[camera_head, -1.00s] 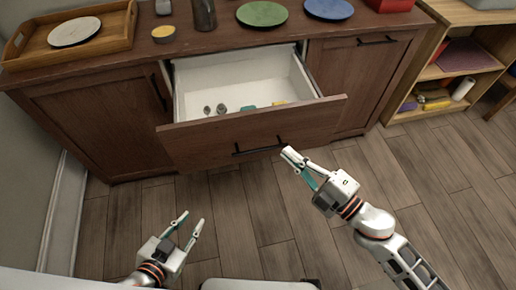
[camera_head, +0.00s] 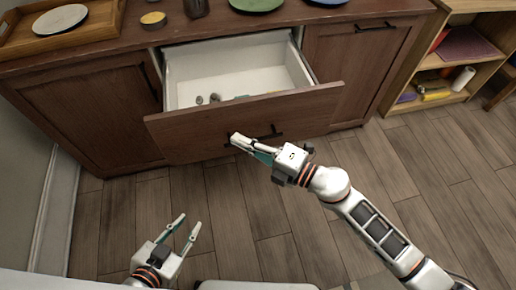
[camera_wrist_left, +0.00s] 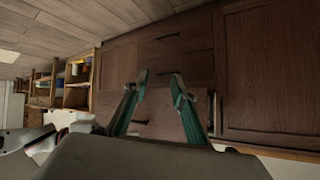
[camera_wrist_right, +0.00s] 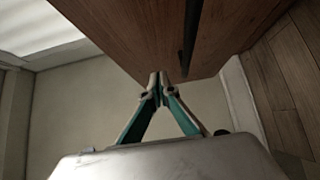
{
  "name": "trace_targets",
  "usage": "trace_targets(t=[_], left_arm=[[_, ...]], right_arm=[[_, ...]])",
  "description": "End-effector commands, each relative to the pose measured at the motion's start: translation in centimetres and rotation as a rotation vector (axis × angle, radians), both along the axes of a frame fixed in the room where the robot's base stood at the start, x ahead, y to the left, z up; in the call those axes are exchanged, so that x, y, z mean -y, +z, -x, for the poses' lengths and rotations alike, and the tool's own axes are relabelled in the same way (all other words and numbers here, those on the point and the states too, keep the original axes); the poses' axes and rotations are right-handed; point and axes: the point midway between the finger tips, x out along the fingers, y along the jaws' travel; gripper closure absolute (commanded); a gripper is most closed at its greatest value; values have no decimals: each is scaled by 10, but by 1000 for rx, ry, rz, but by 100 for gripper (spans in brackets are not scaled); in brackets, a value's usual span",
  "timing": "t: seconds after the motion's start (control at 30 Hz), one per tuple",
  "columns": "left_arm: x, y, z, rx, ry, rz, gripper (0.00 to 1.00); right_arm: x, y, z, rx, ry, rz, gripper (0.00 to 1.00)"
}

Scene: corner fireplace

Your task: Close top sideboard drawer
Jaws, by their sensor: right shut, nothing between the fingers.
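The top drawer (camera_head: 245,122) of the dark wooden sideboard (camera_head: 82,110) stands pulled out, its white inside holding several small items. Its black bar handle (camera_head: 262,134) is partly behind my right gripper (camera_head: 236,138). My right gripper is shut and empty, its tips at the drawer front left of the handle; I cannot tell whether they touch. In the right wrist view the shut tips (camera_wrist_right: 160,76) overlap the lower edge of the wooden front (camera_wrist_right: 150,35). My left gripper (camera_head: 181,224) is open and empty above the floor, in front of the sideboard. Its open fingers show in the left wrist view (camera_wrist_left: 158,80).
On the sideboard top are a wooden tray (camera_head: 107,20) with a white plate (camera_head: 60,18), a small yellow-topped bowl (camera_head: 153,18) and a green plate (camera_head: 256,3). An open shelf (camera_head: 450,90) stands at right. The floor (camera_head: 235,205) is clear.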

Motion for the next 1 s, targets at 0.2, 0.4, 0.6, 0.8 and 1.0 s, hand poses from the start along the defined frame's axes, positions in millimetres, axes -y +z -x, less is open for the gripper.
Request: trace_targets(t=[0.2, 0.4, 0.6, 0.8, 1.0], left_arm=[[1, -4, 3, -7, -2, 4, 74], [2, 2, -3, 8, -3, 7, 74], [3, 5, -4, 13, -3, 7, 74], [3, 3, -3, 10, -5, 7, 74], [3, -3, 0, -2, -5, 7, 74]], right_arm=[[-5, -4, -27, -3, -4, 2, 100], [-6, -2, -33, -1, -4, 2, 100], [-6, -1, -33, -1, -4, 2, 100], [-7, -1, -36, -1, -4, 2, 100], [-13, -2, -57, -1, -4, 0, 100]])
